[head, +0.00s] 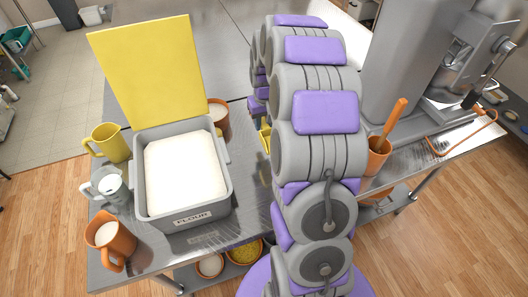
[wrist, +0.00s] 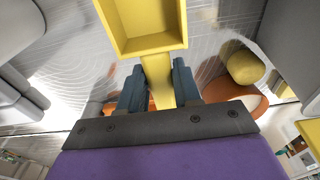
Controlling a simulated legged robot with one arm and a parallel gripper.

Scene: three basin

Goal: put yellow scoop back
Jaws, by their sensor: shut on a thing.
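The yellow scoop (wrist: 150,45) shows in the wrist view with its open box-shaped end facing up in the picture. My gripper (wrist: 158,78) is shut on its handle, with one dark finger on each side. In the head view my arm hides the gripper, and only a small yellow piece, probably the scoop (head: 264,138), shows at the arm's left edge. The scoop's inside looks empty. A grey bin labelled FLOUR (head: 226,186), full of white flour, stands open to the left of my arm.
The bin's yellow lid (head: 150,70) stands raised. Yellow (head: 110,143), grey-white (head: 106,187) and orange (head: 110,243) pitchers line its left side. An orange-brown pot (head: 219,118) is behind it. Right of my arm stand an orange cup with a utensil (head: 378,155) and a grey machine (head: 410,75).

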